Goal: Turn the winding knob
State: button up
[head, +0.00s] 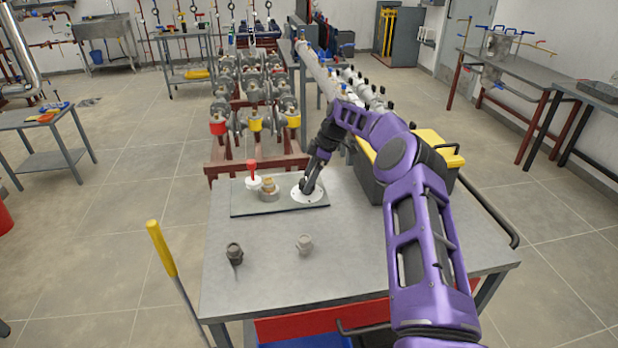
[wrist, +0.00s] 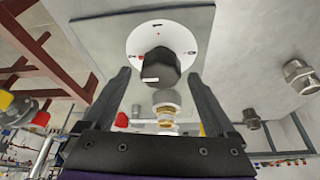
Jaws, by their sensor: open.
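The winding knob (wrist: 160,68) is a dark, faceted knob with a small pale label, in the middle of a round white dial (wrist: 138,42) with small red and black marks. The dial (head: 297,193) lies on the dark plate (head: 240,208) on the table, at the plate's right end; my gripper largely hides the knob in the head view. My gripper (wrist: 160,75) is open, with one finger on each side of the knob in the wrist view. Narrow gaps show beside the knob; I cannot tell how deep the fingers reach. My gripper (head: 309,184) points down at the dial.
A brass fitting (head: 268,187) and a red-handled valve (head: 252,171) stand left of the dial on the same plate. A black-and-yellow toolbox (head: 375,185) stands right. The table's front (head: 370,275) is clear.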

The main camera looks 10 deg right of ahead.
jog(key=v, duration=1.7)
jog(key=shift+r, duration=0.2)
